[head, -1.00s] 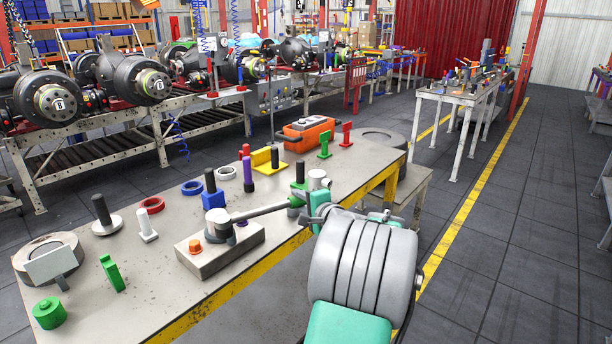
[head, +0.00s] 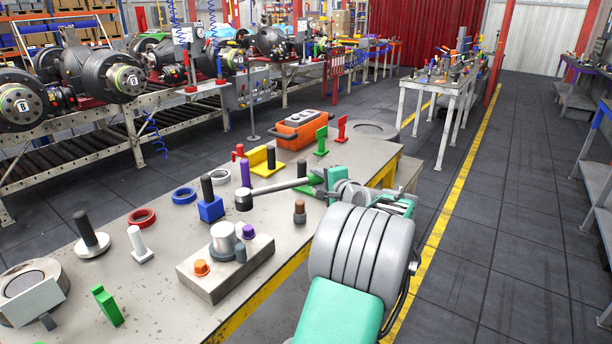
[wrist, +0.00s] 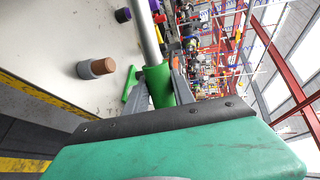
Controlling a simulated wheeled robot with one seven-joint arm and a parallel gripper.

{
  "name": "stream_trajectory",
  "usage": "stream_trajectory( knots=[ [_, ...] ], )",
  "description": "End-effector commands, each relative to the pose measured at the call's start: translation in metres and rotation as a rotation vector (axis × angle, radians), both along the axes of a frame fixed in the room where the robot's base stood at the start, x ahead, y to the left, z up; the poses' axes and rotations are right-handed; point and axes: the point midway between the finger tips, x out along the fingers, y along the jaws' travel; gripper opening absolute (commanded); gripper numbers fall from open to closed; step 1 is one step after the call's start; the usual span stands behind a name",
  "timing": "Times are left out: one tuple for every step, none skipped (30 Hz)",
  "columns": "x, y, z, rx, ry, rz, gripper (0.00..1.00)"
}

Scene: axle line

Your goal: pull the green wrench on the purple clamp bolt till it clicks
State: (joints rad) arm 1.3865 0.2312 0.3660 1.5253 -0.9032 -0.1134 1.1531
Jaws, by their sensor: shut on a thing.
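My gripper (head: 328,186) is shut on the green handle of the wrench; the handle (wrist: 158,85) shows between the fingers in the wrist view. The wrench's grey shaft (head: 282,189) runs left to a round head (head: 243,199) with a dark lower part. That head appears beyond the clamp block, apart from it; its height over the table is hard to tell. The grey clamp block (head: 225,278) carries a wide silver cylinder, an orange bolt (head: 201,268) and grey-blue bolts. A small purple part (head: 240,229) shows, mostly hidden, between the cylinder and a grey bolt.
A grey peg with a brown top (head: 299,212) stands near the wrench. Blue (head: 210,208), purple (head: 245,174) and yellow posts, rings and an orange toolbox (head: 301,130) crowd the table's far side. The table's yellow front edge (head: 240,315) is close to my arm.

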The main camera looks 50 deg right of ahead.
Motion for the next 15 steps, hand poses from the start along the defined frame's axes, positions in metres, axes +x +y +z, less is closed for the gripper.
stream_trajectory(
  knots=[
    [-0.0001,-0.0007,0.0038,-0.005,-0.004,-0.001,0.0],
    [-0.0001,-0.0007,0.0038,-0.005,-0.004,-0.001,0.0],
    [-0.0001,-0.0007,0.0038,-0.005,-0.004,-0.001,0.0],
    [0.0001,-0.0004,0.0037,-0.005,-0.004,-0.001,0.0],
    [0.0006,0.0,0.0038,-0.004,-0.005,0.0,0.0],
    [0.0011,0.0003,0.0037,-0.004,-0.005,0.001,0.0],
    [0.0013,0.0005,0.0037,-0.004,-0.005,0.001,0.0],
    [0.0015,0.0006,0.0037,-0.004,-0.005,0.002,0.0],
    [0.0014,0.0008,0.0037,-0.004,-0.005,0.003,0.0],
    [0.0011,0.0008,0.0038,-0.004,-0.006,0.004,0.0],
    [0.0003,0.001,0.0038,-0.004,-0.007,0.005,0.0],
    [-0.001,0.001,0.004,-0.005,-0.009,0.008,0.0],
    [-0.0011,0.0011,0.002,-0.004,-0.009,0.009,0.0],
    [-0.0009,0.0011,-0.0004,-0.004,-0.009,0.009,0.0],
    [-0.0011,0.001,-0.0035,-0.004,-0.009,0.009,0.0]
  ],
)
